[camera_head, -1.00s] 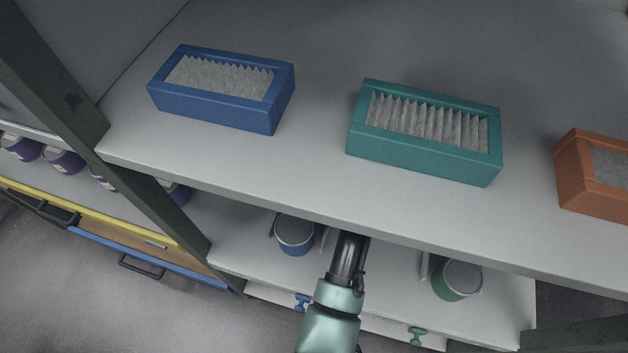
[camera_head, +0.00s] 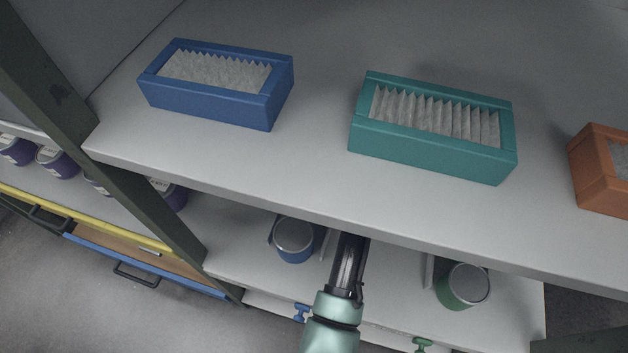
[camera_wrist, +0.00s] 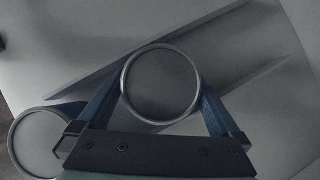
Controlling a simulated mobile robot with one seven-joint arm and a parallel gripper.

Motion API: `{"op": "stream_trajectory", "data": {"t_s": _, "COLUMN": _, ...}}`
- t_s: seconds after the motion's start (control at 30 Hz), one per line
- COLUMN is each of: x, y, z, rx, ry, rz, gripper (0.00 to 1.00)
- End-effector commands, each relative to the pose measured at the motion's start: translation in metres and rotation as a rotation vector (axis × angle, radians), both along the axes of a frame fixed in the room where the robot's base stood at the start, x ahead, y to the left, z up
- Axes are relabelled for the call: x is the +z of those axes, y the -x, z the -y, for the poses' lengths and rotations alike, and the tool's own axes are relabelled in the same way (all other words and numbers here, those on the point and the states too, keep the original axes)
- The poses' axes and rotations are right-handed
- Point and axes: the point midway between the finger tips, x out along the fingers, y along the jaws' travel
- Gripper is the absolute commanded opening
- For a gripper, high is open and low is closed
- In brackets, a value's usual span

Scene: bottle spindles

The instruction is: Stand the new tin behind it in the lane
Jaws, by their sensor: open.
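In the wrist view a round tin (camera_wrist: 160,85) stands upright between the two fingers of my gripper (camera_wrist: 163,98). The fingers are open, one on each side of it; whether either touches is hard to tell. A second tin (camera_wrist: 38,142) stands at lower left, in line with it along the lane. Long thin lane dividers (camera_wrist: 110,82) run diagonally on both sides. In the head view a blue tin (camera_head: 293,241) stands on the lower shelf, left of my arm. The fingers and the tin between them are hidden under the upper shelf there.
A green tin (camera_head: 463,287) stands in another lane on the right. The upper shelf (camera_head: 300,190) overhangs my gripper and carries blue (camera_head: 215,105), teal (camera_head: 430,155) and orange (camera_head: 600,195) boxes.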

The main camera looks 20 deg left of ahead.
Motion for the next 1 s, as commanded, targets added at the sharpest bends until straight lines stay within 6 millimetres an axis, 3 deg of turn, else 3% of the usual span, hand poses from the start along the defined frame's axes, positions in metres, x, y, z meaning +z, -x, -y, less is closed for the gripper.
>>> {"op": "stream_trajectory", "data": {"t_s": 0.5, "x": 0.06, "y": 0.019, "z": 0.031, "rx": -0.001, "ry": -0.001, "rz": 0.001, "gripper": 1.0}}
{"op": "stream_trajectory", "data": {"t_s": 1.0, "x": 0.064, "y": 0.021, "z": 0.034, "rx": 0.0, "ry": -0.001, "rz": 0.001, "gripper": 1.0}}
